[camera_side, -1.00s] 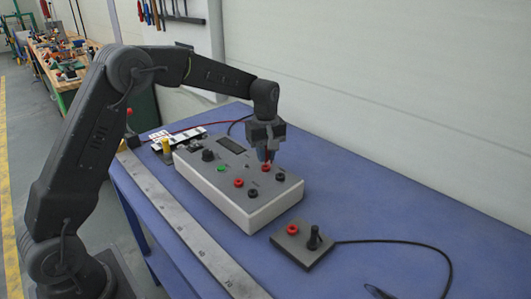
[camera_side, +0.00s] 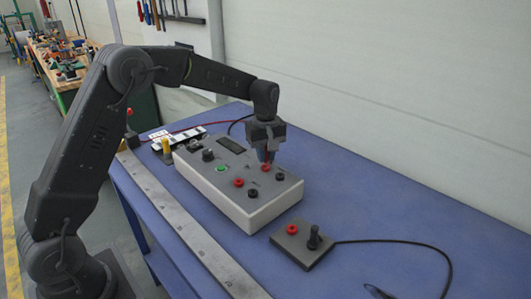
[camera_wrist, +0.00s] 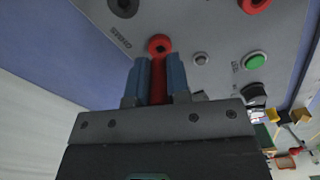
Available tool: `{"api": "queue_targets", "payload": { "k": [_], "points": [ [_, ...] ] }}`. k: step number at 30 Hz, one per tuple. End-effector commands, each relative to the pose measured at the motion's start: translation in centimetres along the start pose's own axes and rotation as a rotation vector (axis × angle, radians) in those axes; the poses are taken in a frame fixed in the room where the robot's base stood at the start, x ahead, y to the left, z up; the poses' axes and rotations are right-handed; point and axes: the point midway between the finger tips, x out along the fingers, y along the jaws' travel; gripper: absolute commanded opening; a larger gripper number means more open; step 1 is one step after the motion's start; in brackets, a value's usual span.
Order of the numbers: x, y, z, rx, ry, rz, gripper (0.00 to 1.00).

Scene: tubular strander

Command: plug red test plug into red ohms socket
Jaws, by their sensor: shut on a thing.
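My gripper (camera_wrist: 158,82) is shut on the red test plug (camera_wrist: 158,88), which stands between its two blue fingers in the wrist view. The red ohms socket (camera_wrist: 160,46) is a red ring with a dark centre, just beyond the fingertips, near the OHMS lettering. The plug lines up with this socket; I cannot tell whether its tip is inside the hole. In the side view my gripper (camera_side: 266,156) points down over the far part of the grey meter box, right above the red ohms socket (camera_side: 266,167). The plug is mostly hidden there.
The meter box (camera_side: 240,205) also carries a second red socket (camera_side: 238,182), black sockets (camera_side: 280,177) and a green button (camera_side: 221,169). A small plate (camera_side: 300,250) with a red socket and black plug lies in front.

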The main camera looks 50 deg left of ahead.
Motion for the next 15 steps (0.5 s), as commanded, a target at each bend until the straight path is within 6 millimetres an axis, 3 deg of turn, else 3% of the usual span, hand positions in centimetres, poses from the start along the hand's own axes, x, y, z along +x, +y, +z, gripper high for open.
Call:
{"api": "queue_targets", "payload": {
  "k": [15],
  "points": [
    [1.3, 0.0, 0.0, 0.000, -0.001, -0.002, 0.00]
  ]
}}
